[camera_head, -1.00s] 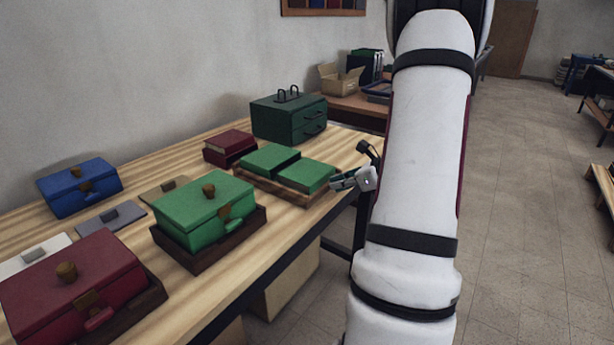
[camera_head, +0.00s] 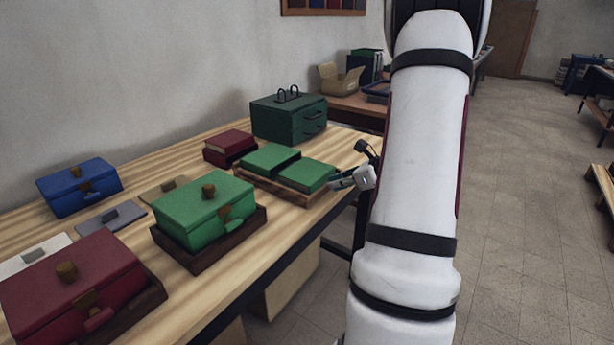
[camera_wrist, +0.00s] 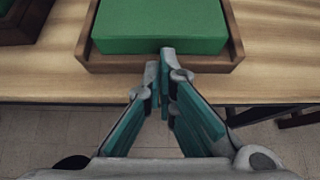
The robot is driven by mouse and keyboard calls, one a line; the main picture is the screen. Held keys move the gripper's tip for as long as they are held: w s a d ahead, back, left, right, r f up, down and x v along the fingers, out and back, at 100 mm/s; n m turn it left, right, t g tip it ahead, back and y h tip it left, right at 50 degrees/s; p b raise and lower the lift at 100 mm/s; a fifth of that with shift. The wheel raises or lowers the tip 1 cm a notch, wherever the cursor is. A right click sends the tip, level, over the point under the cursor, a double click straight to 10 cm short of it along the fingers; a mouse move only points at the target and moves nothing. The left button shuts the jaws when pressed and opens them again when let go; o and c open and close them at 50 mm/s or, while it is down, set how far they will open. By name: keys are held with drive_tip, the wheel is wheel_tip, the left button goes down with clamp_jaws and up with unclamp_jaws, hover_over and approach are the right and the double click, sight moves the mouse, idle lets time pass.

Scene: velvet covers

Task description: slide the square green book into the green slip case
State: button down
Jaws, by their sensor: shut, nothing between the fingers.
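Two square green blocks sit together on a low wooden tray (camera_head: 290,190) near the far end of the workbench. The near green block (camera_head: 306,175) also shows in the wrist view (camera_wrist: 160,25), lying flat inside the tray's rim. The other green block (camera_head: 268,159) sits just behind it toward the wall. I cannot tell for sure which is the book and which is the slip case. My gripper (camera_wrist: 160,58) is shut and empty, its fingertips at the tray's front rim beside the near block; whether they touch is unclear. It also shows in the head view (camera_head: 338,181).
A large green box (camera_head: 205,205) and a maroon box (camera_head: 75,275) stand on dark trays nearer me. A red book-like block (camera_head: 229,146) and a dark green drawer cabinet (camera_head: 290,118) stand behind. A blue box (camera_head: 80,186) is at the left.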

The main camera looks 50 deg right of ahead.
sight(322, 176)
drive_tip(key=shift+w+a, duration=0.1)
drive_tip(key=shift+w, duration=0.9)
drive_tip(key=shift+w+a+r, duration=0.15)
drive_tip(key=shift+w, duration=0.9)
drive_tip(key=shift+w+a+b, duration=0.15)
drive_tip(key=shift+w+b, duration=0.15)
drive_tip(key=shift+w, duration=0.4)
drive_tip(key=shift+w+a+f+b, duration=0.15)
drive_tip(key=shift+w, duration=1.95)
drive_tip(key=shift+w+a+f+b, duration=0.1)
drive_tip(key=shift+w+b, duration=0.05)
drive_tip(key=shift+w, duration=1.9)
drive_tip(key=shift+s+f+p+v, duration=0.2)
drive_tip(key=shift+p+v, duration=0.35)
drive_tip(key=shift+v, duration=1.1)
drive_tip(key=shift+s+f+p+v, duration=0.15)
drive_tip(key=shift+p+v, duration=0.4)
drive_tip(key=shift+v, duration=1.15)
drive_tip(key=shift+s+f+p+v, duration=0.1)
drive_tip(key=shift+f+p+v, duration=0.35)
drive_tip(key=shift+v, duration=1.2)
drive_tip(key=shift+w+d+r, duration=0.1)
drive_tip(key=shift+d, duration=0.05)
